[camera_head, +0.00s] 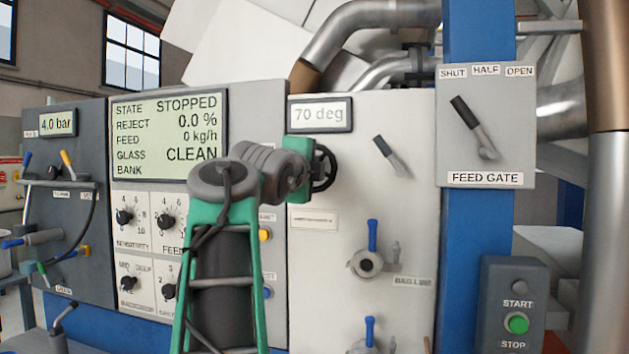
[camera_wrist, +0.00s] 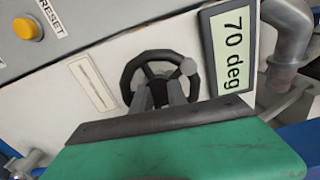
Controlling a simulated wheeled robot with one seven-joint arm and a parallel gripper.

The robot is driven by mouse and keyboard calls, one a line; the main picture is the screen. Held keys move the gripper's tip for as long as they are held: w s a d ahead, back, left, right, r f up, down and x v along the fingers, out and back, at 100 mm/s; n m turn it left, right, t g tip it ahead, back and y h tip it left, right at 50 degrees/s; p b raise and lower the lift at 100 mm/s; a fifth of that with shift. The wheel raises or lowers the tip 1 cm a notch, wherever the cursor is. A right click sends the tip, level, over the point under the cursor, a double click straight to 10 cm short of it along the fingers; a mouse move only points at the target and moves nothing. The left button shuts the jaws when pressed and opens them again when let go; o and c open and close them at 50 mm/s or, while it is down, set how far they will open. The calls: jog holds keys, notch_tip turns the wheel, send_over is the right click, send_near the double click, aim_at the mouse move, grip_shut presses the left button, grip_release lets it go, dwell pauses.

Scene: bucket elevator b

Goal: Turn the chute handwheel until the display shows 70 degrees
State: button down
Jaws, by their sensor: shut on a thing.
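The chute handwheel (camera_head: 324,168) is a small black wheel on the white panel. It also shows in the wrist view (camera_wrist: 158,75), with a grey knob on its rim. The display (camera_head: 320,114) above it reads 70 deg, and the same reading shows in the wrist view (camera_wrist: 232,48). My gripper (camera_wrist: 160,95) is shut on the handwheel, its grey fingers at the lower rim and hub in the wrist view. In the head view my green and grey arm hides the wheel's left side and the fingertips.
A large status screen (camera_head: 166,136) reads STOPPED. A lever (camera_head: 389,155) and a blue-handled valve (camera_head: 367,262) are on the white panel. The FEED GATE lever (camera_head: 472,127) is at the right, above a START/STOP box (camera_head: 513,290).

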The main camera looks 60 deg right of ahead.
jog(key=m+b, duration=0.2)
jog(key=m, duration=0.3)
jog(key=shift+b, duration=0.3)
dwell(0.4)
jog(key=c, duration=1.6)
grip_release()
jog(key=s+a, duration=0.1)
jog(key=a, duration=0.6)
jog(key=shift+a+b, duration=0.35)
